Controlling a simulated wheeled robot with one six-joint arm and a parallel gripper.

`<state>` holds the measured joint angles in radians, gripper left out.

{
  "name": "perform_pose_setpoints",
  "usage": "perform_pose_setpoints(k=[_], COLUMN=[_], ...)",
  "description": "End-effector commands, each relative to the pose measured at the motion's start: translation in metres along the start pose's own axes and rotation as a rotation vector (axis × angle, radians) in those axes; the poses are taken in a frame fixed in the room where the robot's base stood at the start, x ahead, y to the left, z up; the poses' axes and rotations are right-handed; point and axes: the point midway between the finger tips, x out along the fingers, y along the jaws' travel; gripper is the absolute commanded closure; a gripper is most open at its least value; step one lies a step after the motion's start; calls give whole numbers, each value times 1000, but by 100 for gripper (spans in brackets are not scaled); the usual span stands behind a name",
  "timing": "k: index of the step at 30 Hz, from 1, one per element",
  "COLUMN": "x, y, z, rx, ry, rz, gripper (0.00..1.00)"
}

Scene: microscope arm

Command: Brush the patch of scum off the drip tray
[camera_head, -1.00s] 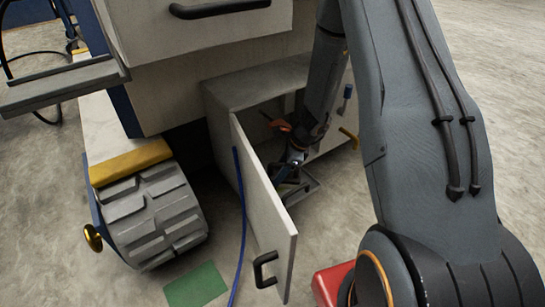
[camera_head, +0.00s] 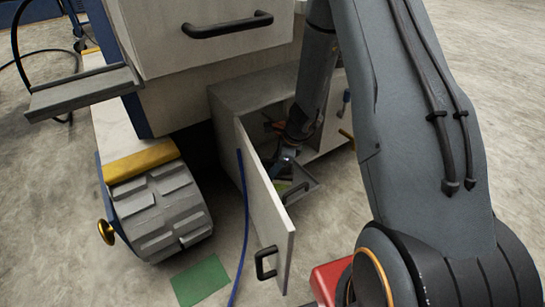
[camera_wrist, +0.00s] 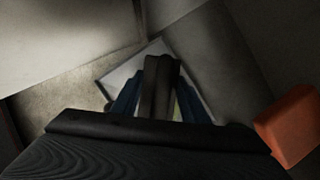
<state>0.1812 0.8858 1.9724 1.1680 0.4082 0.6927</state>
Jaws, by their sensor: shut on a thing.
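My gripper (camera_head: 285,160) reaches into the open low cabinet, above the drip tray. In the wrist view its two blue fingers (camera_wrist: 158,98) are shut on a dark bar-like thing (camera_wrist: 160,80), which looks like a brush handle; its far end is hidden. The drip tray (camera_head: 306,190) is a shallow grey tray with a dark handle, at the cabinet's front. A pale plate, likely the same tray, shows beneath the fingers in the wrist view (camera_wrist: 125,72). A small yellow-green patch (camera_head: 283,186), likely the scum, shows on the tray, partly hidden. Contact with it cannot be told.
The cabinet door (camera_head: 262,195) stands open, close to the left of the tray. An orange block (camera_wrist: 290,125) is right of the gripper in the wrist view. A red box (camera_head: 328,280) and a green mat (camera_head: 200,282) lie on the floor. A drawer (camera_head: 205,35) overhangs above.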

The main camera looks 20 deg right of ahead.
Motion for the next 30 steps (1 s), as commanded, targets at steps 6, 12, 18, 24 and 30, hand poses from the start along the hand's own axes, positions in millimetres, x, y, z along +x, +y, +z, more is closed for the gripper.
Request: perform_pose_setpoints(k=[6, 12, 18, 24, 30], x=[-20, -34, -39, -38, -38], y=[0, 0, 0, 0, 0], z=[9, 15, 18, 18, 18], rx=[-2, -3, -3, -3, -4], ry=[-1, -1, 0, 0, 0], rz=[0, 1, 1, 1, 2], gripper=[88, 88, 88, 88, 88])
